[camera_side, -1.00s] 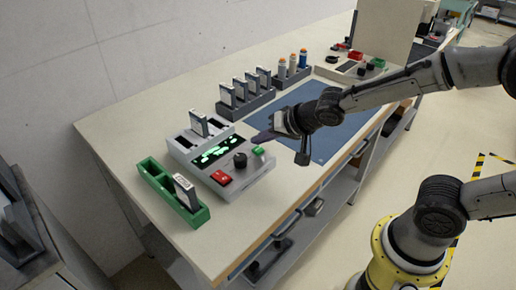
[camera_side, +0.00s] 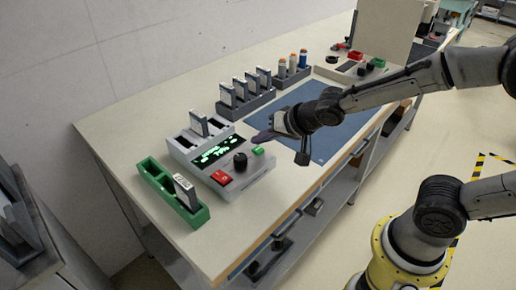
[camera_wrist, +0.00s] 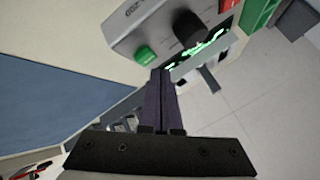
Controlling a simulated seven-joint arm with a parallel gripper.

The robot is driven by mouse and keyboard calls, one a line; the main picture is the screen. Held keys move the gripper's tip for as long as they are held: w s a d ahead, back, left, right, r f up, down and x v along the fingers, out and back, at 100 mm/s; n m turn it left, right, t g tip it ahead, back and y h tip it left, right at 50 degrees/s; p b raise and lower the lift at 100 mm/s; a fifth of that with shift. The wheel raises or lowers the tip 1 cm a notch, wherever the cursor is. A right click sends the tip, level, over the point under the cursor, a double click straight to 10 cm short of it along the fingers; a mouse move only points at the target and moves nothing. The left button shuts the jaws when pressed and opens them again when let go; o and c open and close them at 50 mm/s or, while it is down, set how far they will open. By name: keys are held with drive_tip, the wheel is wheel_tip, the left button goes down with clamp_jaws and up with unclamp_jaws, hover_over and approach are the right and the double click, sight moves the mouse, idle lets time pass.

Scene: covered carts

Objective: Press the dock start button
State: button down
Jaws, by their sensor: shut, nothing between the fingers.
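The dock (camera_side: 240,178) is a grey box on the bench with a lit green display (camera_side: 214,153), a black knob (camera_side: 240,161), a red switch (camera_side: 221,178) and a green button (camera_side: 258,151). The green button also shows in the wrist view (camera_wrist: 145,55), with the knob (camera_wrist: 188,27) beyond it. My gripper (camera_side: 258,138) is shut and empty, its dark purple fingers just above and behind the green button in the side view. In the wrist view the fingertips (camera_wrist: 160,75) are beside the button, apart from it in the picture. Contact cannot be told.
A green tray (camera_side: 160,182) holding one upright module stands left of the dock. A dark rack (camera_side: 262,101) with several modules and a bottle holder (camera_side: 291,76) stand behind. A blue mat (camera_side: 340,130) lies right of the dock.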

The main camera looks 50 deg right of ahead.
drive_tip(key=shift+f, duration=0.15)
idle(0.6)
drive_tip(key=shift+f, duration=0.25)
drive_tip(key=shift+f, duration=0.45)
idle(0.8)
drive_tip(key=shift+r, duration=0.85)
drive_tip(key=shift+r, duration=2.5)
drive_tip(key=shift+r, duration=0.1)
